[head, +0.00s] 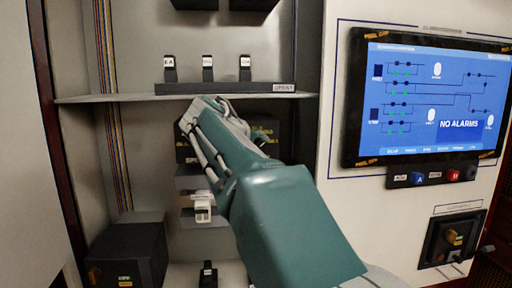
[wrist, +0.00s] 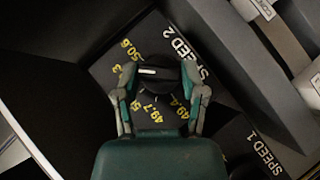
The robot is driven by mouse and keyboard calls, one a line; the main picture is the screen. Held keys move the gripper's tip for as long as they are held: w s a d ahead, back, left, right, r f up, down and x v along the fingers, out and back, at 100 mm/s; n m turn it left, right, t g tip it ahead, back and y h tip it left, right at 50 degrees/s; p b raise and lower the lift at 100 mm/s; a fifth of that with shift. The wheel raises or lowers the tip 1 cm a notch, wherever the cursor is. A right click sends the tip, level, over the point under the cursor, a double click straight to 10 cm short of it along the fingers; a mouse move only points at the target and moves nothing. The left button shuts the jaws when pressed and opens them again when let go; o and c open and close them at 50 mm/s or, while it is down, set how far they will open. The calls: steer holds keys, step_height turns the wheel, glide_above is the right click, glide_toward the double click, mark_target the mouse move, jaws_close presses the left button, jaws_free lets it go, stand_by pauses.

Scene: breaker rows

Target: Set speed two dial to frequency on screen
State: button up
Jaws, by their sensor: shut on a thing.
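The speed two dial (wrist: 165,77) is a black knob on a black panel marked SPEED 2 (wrist: 105,68), seen in the wrist view. Its white mark points to the left of the picture. Yellow numbers ring it; 50.6, 49.7 and 49.4 can be read, others are partly hidden. My gripper (wrist: 150,72) is shut on the dial, one finger on each side. In the head view my arm covers the dial. The screen (head: 435,100) is blue with a circuit diagram and NO ALARMS; I cannot read a frequency on it.
A SPEED 1 panel (wrist: 250,150) lies beside the SPEED 2 panel in the wrist view. A shelf (head: 115,98) with several small breakers runs above my gripper. A black box (head: 130,252) stands lower left. Buttons (head: 435,177) sit below the screen, with a rotary switch (head: 453,238) lower.

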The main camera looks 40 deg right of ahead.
steer(key=shift+f, duration=0.3)
steer(key=o, duration=1.1)
steer(key=shift+w+d, duration=0.1)
steer(key=shift+r, duration=0.1)
steer(key=v, duration=1.2)
steer(key=shift+r, duration=0.15)
steer(key=shift+d, duration=0.1)
